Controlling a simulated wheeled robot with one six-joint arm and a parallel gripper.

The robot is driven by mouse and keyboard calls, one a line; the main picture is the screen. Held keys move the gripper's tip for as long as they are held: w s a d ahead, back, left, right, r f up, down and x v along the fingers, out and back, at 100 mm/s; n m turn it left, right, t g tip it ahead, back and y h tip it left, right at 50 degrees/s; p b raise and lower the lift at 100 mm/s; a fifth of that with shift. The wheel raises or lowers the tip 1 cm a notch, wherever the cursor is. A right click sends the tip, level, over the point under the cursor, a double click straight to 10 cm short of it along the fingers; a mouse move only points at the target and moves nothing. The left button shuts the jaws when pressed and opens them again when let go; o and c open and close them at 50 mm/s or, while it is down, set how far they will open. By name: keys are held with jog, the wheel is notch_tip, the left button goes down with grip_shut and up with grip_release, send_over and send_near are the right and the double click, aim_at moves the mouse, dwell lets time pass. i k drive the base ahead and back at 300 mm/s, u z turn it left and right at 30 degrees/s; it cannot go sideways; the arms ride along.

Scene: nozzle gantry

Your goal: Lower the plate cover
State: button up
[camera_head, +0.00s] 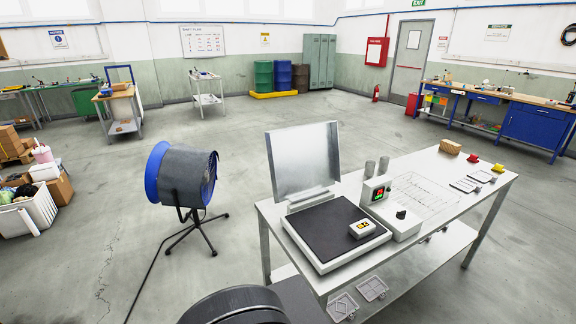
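The plate cover (303,160) is a grey metal panel standing upright, leaning slightly back, at the rear edge of a white-framed unit on the table. Its lower edge meets a pale bar (311,199) behind the plate. The plate (325,230) is a flat black square in the white frame, uncovered. A small white block with yellow marks (363,228) sits on the plate near its right corner. My gripper is not in view.
A blue and grey fan (187,175) stands left of the table. Open floor lies behind.

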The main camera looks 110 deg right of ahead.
aim_at(304, 160)
jog(key=u, duration=3.1)
jog(key=k, duration=2.9)
jog(key=u, duration=2.65)
jog(key=k, duration=0.5)
jog(key=u, duration=1.1)
jog(key=i, duration=0.15)
jog(key=u, duration=0.05)
